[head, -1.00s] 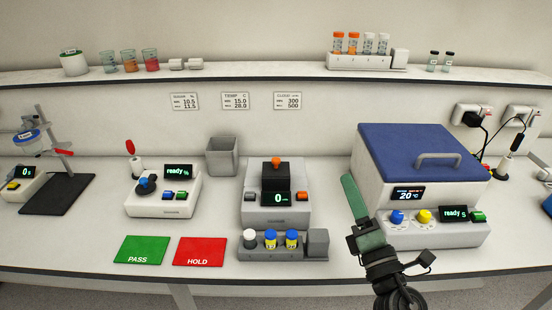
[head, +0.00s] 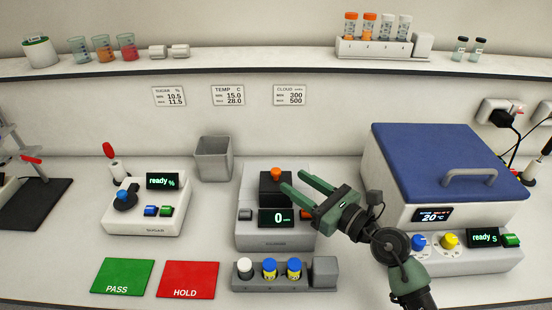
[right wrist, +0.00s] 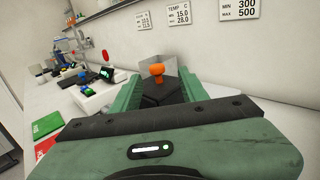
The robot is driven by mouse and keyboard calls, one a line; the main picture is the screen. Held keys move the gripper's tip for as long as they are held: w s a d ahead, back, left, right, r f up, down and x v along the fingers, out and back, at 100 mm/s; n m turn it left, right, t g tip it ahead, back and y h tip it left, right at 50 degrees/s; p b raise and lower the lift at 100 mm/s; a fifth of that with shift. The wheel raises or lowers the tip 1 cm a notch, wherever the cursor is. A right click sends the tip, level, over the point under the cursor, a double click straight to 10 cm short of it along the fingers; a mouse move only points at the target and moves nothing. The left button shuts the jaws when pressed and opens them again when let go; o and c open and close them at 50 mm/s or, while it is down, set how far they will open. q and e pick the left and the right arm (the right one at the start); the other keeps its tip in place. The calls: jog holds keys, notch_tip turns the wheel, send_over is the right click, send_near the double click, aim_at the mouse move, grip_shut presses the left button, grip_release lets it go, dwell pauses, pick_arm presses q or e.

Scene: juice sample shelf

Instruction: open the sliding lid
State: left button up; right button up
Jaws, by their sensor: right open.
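The cloud meter (head: 262,232) is a grey device with a display reading 0. On it stands a black sliding lid (head: 271,191) topped by an orange knob (head: 275,172). The lid looks closed, with no opening showing. My right gripper (head: 293,181) is open and empty, just right of the lid, its fingers pointing left toward the knob. In the right wrist view the orange knob (right wrist: 157,70) and black lid (right wrist: 162,92) appear between the two green fingers, ahead of them. Contact cannot be made out. My left gripper is not in view.
A rack of capped vials (head: 282,277) stands in front of the meter. A blue-lidded bath (head: 420,165) is close on the right. A grey bin (head: 213,160) stands behind left. Green PASS (head: 122,277) and red HOLD (head: 188,280) mats lie front left.

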aim_at(279, 173)
jog(key=shift+w+a+r, duration=0.1)
jog(key=shift+w+a, duration=0.15)
jog(key=shift+a, duration=0.1)
jog(key=shift+w+a+r+p, duration=0.15)
jog(key=shift+w+a+p, duration=0.15)
jog(key=shift+a, duration=0.2)
jog(key=shift+w+a+r+p, duration=0.15)
jog(key=shift+w+a, duration=0.15)
jog(key=shift+a, duration=0.2)
jog(key=x, duration=0.3)
jog(key=shift+w+a+f, duration=0.15)
jog(key=shift+w+f, duration=0.1)
jog(key=shift+w+a, duration=0.15)
jog(key=shift+w, duration=0.05)
jog(key=c, duration=0.8)
grip_shut()
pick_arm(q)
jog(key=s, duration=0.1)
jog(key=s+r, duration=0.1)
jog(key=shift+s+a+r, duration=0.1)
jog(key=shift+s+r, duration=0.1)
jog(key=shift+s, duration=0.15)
